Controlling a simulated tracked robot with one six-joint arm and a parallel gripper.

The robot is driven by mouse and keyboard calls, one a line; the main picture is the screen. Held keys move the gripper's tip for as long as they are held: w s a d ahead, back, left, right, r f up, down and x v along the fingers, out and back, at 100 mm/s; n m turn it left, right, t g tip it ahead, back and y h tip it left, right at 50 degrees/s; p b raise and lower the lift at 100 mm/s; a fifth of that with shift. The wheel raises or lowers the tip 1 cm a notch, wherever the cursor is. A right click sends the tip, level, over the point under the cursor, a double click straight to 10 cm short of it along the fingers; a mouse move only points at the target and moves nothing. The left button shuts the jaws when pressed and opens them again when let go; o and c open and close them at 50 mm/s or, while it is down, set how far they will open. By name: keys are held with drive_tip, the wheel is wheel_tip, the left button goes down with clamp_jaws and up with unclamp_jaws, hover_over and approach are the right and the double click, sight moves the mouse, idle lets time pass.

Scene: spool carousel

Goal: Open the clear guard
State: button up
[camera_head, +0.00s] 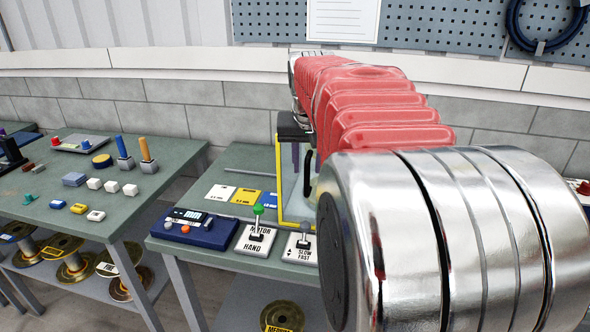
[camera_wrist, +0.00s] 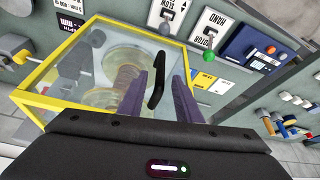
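The clear guard is a see-through box with a yellow frame (camera_head: 279,190), partly hidden by my arm in the head view. In the wrist view its yellow-edged clear pane (camera_wrist: 92,52) lies over round spool shapes and looks closed. A black bar handle (camera_wrist: 157,82) stands on the pane; it also shows in the head view (camera_head: 307,176). My gripper (camera_wrist: 162,66) has two purple fingers spread apart, one on either side of the handle in the wrist view. I see a gap on both sides and cannot tell any contact.
A green-knobbed lever (camera_head: 258,225) and a grey-knobbed lever (camera_head: 304,238) stand in front of the guard. A blue control box (camera_head: 195,229) and flat cards (camera_head: 220,192) lie left of it. A second bench (camera_head: 130,205) with small parts stands further left.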

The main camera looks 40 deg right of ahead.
sight(307, 167)
drive_tip(key=shift+x, duration=1.8)
drive_tip(key=shift+c, duration=0.4)
clamp_jaws()
